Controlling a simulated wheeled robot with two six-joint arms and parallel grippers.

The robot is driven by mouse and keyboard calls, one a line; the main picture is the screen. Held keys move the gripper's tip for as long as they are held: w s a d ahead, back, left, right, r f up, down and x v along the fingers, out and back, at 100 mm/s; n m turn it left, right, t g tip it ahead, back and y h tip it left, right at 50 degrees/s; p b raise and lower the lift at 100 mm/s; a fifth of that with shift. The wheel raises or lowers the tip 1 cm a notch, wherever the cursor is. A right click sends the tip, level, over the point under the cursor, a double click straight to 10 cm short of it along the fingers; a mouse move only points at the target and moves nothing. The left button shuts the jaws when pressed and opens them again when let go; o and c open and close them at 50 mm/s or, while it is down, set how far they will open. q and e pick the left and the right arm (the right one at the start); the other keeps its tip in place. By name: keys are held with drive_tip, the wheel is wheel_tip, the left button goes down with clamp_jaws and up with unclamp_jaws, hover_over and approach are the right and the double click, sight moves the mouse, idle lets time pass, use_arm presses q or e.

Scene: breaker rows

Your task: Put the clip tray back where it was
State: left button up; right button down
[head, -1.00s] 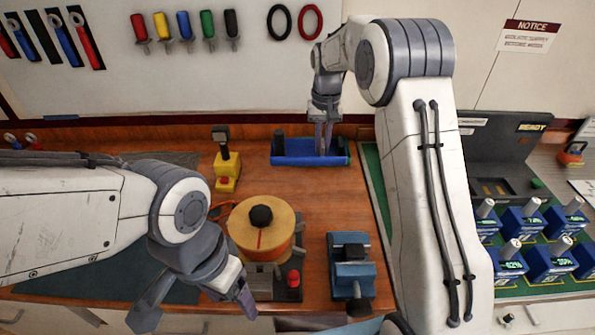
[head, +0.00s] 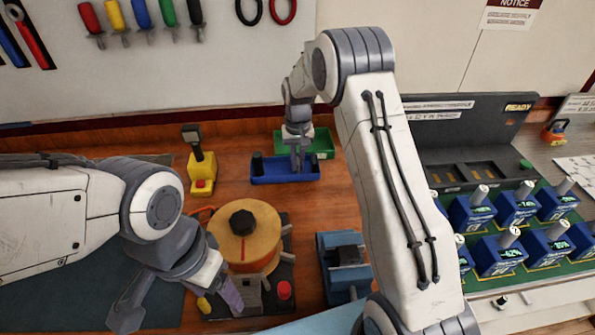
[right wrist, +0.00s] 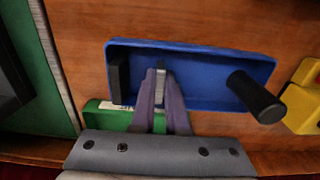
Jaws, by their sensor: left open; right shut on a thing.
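A long blue tray (head: 270,178), which I take to be the clip tray, is at the back of the wooden bench. It has a black upright post at one end; the right wrist view shows the tray (right wrist: 205,68) from above, with a black block at its other end. My right gripper (head: 297,166) is shut on a dark piece at the middle of its wall. Whether the tray touches the bench is unclear. A green tray (head: 322,143) with a pale label is just behind it, partly hidden. My left gripper (head: 180,311) is open and empty at the front left.
A yellow switch stand (head: 202,172) is left of the blue tray. A round wooden spool (head: 243,235) and a blue vise-like block (head: 343,262) stand in front. Blue breakers (head: 515,208) in rows fill the green board at right. Bare wood lies between tray and spool.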

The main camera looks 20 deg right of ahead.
sight(298, 172)
wheel_tip(298, 172, down, 3)
drive_tip(key=shift+f+p, duration=0.1)
drive_tip(key=shift+p, duration=0.25)
drive_tip(key=shift+f, duration=0.25)
drive_tip(key=shift+f, duration=0.1)
drive_tip(key=shift+f, duration=0.15)
drive_tip(key=c, duration=0.9)
unclamp_jaws()
